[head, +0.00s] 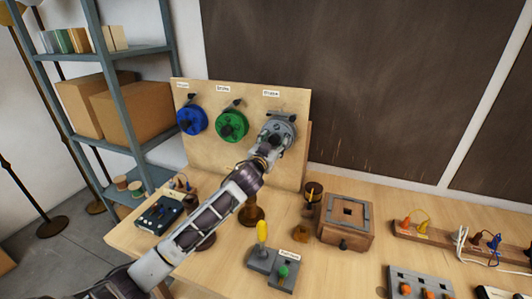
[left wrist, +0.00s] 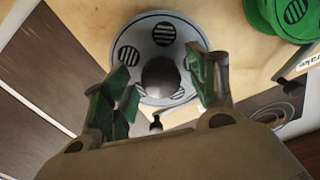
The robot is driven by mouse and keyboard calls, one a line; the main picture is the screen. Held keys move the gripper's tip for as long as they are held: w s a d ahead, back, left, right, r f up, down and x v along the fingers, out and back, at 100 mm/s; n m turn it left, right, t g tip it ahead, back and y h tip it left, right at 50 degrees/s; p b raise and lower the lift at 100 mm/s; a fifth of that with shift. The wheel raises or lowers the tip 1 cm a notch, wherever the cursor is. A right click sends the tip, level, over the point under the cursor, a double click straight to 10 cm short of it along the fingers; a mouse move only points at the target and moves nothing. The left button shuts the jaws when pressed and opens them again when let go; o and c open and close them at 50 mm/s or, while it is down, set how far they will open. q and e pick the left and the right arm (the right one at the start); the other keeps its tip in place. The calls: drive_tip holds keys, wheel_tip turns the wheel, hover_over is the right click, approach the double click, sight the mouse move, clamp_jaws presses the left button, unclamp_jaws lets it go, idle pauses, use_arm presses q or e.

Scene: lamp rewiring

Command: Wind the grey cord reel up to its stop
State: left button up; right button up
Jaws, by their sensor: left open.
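The grey cord reel (head: 287,128) is mounted at the right end of the upright wooden board. My left gripper (head: 272,132) is in front of it and hides much of its face. In the left wrist view the reel (left wrist: 137,37) is a pale grey disc with round slotted patches and a dark round knob (left wrist: 160,77) at its middle. My left gripper (left wrist: 163,85) is open there, one green-padded finger on each side of the knob. Whether the pads touch the knob cannot be told. A small dark peg (left wrist: 155,125) is beside the reel's rim. My right gripper is not in view.
A green reel (head: 232,125) and a blue reel (head: 191,120) hang on the same board (head: 215,160), left of the grey one. Shelving stands at left.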

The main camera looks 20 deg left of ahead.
use_arm(q)
drive_tip(key=s, duration=1.1)
drive_tip(key=shift+s+a, duration=0.2)
drive_tip(key=shift+s, duration=0.15)
idle(0.8)
